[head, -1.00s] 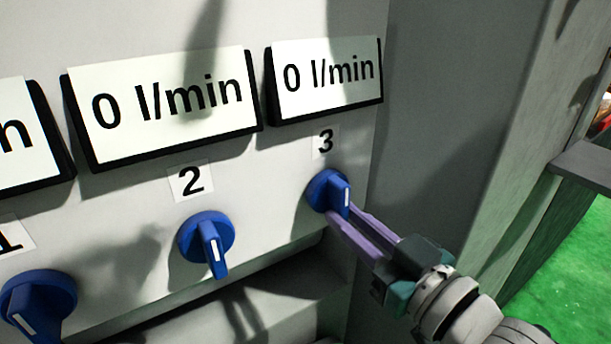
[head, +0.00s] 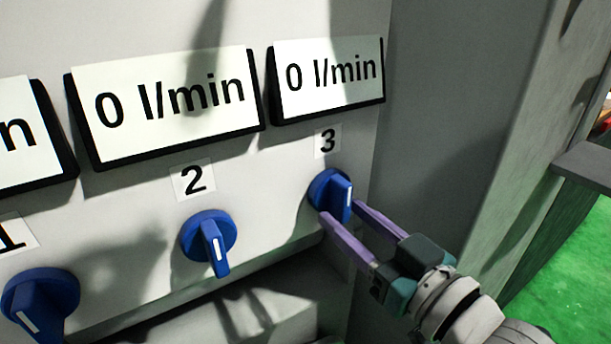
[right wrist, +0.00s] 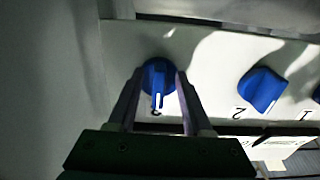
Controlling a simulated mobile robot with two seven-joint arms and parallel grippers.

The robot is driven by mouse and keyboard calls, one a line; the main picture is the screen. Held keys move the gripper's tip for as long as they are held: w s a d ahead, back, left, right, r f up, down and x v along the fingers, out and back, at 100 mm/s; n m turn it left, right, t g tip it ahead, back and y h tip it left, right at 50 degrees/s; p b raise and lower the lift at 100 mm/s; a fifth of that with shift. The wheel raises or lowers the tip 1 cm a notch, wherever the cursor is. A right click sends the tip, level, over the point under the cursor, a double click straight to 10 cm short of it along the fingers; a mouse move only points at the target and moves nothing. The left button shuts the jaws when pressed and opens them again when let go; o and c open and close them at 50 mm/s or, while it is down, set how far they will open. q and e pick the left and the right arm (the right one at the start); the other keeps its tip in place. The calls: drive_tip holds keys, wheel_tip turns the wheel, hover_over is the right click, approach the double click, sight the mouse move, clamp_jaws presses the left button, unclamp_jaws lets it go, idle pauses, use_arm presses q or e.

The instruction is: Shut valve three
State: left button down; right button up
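Valve three is a blue round knob (head: 331,193) under the label 3, with its white-marked handle pointing nearly straight up and down. The display (head: 328,78) above it reads 0 l/min. My right gripper (head: 340,208) is at the knob, its two purple fingers spread apart. In the right wrist view the knob (right wrist: 158,82) sits between the fingertips (right wrist: 158,76), with a gap visible on each side of the handle. My left gripper is not in view.
Valve two (head: 208,238) and valve one (head: 40,303) are blue knobs to the left on the same panel. A display (head: 165,105) above valve two reads 0 l/min. A grey wall (head: 440,110) stands close on the right, and a ledge lies below the knobs.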

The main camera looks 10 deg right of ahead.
drive_tip(key=p+v, duration=0.2)
drive_tip(key=v, duration=0.8)
idle(0.3)
drive_tip(key=s+d+r+m+g+h+p, duration=0.1)
drive_tip(key=s+r+g+h+p, duration=0.2)
drive_tip(key=s+r+g+p, duration=0.6)
drive_tip(key=s+d+r+m+g+h+p, duration=0.1)
drive_tip(key=s+r+g+h+p, duration=0.25)
drive_tip(key=s+r+p, duration=0.6)
wheel_tip(320, 180, up, 38)
drive_tip(key=w+p, duration=0.2)
drive_tip(key=p, duration=3.5)
drive_tip(key=shift+w+a+g, duration=0.15)
drive_tip(key=shift+w+g, duration=0.2)
drive_tip(key=shift+g, duration=0.1)
drive_tip(key=shift+r+y, duration=0.1)
drive_tip(key=shift+y, duration=0.15)
